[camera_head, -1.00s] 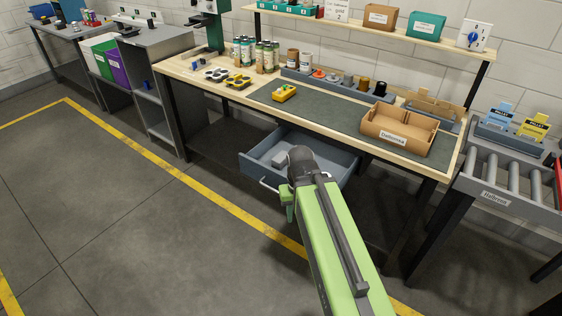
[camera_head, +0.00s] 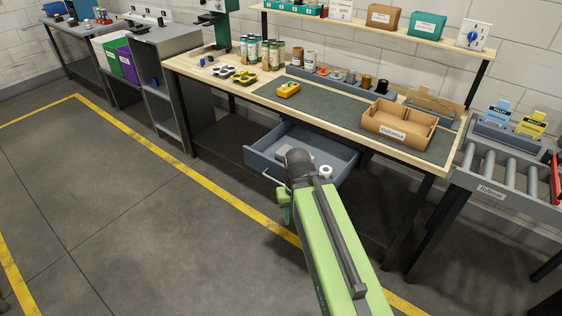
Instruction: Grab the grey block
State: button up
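The open grey drawer (camera_head: 263,161) sits under the workbench. The grey block is not clearly visible now; the dark joint of my arm covers part of the drawer. A small pale patch shows right beside that joint, too little to identify. My gripper (camera_head: 285,207) shows only as a small green part below the joint, in front of the drawer. Its fingertips are mostly hidden, so I cannot see its opening or whether it holds anything.
A white roll (camera_head: 326,171) lies in the drawer, right of my arm. The workbench (camera_head: 227,93) above carries cans, a yellow device (camera_head: 289,90) and a brown divided box (camera_head: 399,122). A roller conveyor (camera_head: 510,178) stands at the right. The floor at left is clear.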

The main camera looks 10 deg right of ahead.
aim_at(279, 156)
jog(key=u, duration=0.35)
jog(key=k, duration=1.2)
jog(key=u, duration=0.05)
jog(key=i, duration=0.8)
jog(key=z, duration=0.35)
jog(key=i, duration=0.9)
jog(key=u, duration=0.75)
jog(key=i, duration=0.75)
jog(key=u, duration=0.6)
